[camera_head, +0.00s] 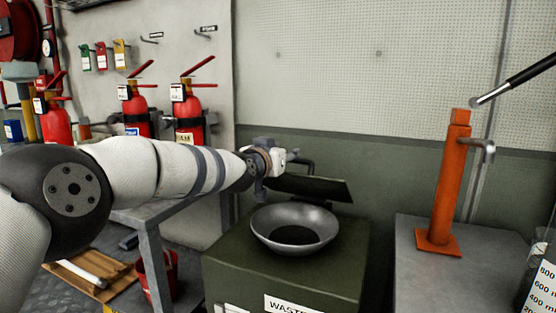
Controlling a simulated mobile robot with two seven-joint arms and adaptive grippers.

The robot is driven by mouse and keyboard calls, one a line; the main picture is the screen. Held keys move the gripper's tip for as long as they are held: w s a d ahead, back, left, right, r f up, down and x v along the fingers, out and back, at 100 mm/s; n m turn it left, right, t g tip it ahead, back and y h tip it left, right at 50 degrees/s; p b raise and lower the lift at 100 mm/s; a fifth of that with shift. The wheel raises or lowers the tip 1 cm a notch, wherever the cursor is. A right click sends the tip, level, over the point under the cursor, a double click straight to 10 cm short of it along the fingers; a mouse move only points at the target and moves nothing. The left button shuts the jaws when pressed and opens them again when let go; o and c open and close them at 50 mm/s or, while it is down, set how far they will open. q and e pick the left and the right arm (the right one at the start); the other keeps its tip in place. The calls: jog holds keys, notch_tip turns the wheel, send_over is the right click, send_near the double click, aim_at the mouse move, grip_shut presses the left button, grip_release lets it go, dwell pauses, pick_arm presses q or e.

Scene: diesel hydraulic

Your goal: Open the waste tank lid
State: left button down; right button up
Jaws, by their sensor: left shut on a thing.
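The waste tank (235,263) is a dark green box with a "WASTE" label on its front, low in the middle of the view. A round metal funnel bowl (268,240) is set in its top, with a dark opening at the bottom. The dark lid (318,190) is raised and tilted at the back of the bowl, leaving the bowl uncovered. My left gripper (280,160) is at the lid's upper left, by a dark bent handle (305,165), and is shut on the lid. The exact contact is partly hidden by the gripper. My right gripper is not in view.
An orange hand pump (446,195) stands on a grey bench (410,250) at right, with a dark rod (520,78) above it. A measuring jug (545,280) is at the right edge. Red extinguishers (188,115) hang at left. A grey table (150,213) is beside the tank.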

aim_at(296, 161)
pick_arm(q)
jog(key=d, duration=0.1)
jog(key=d+f, duration=0.1)
jog(key=shift+s+d+f+g+h, duration=0.25)
jog(key=shift+s+d+g+h, duration=0.05)
jog(key=shift+s+h, duration=0.1)
jog(key=c, duration=1.2)
grip_release()
jog(key=shift+c, duration=0.2)
jog(key=o, duration=1.2)
jog(key=shift+w+d+f+m, duration=0.15)
jog(key=shift+d+m, duration=0.15)
jog(key=shift+d, duration=0.4)
jog(key=shift+o, duration=0.2)
jog(key=shift+a+r, duration=0.15)
jog(key=shift+r, duration=0.15)
jog(key=shift+s+a, duration=0.15)
jog(key=shift+s, duration=0.1)
jog(key=v, duration=1.1)
jog(key=shift+s+a+f, duration=0.1)
jog(key=shift+s, duration=0.05)
jog(key=shift+c, duration=0.2)
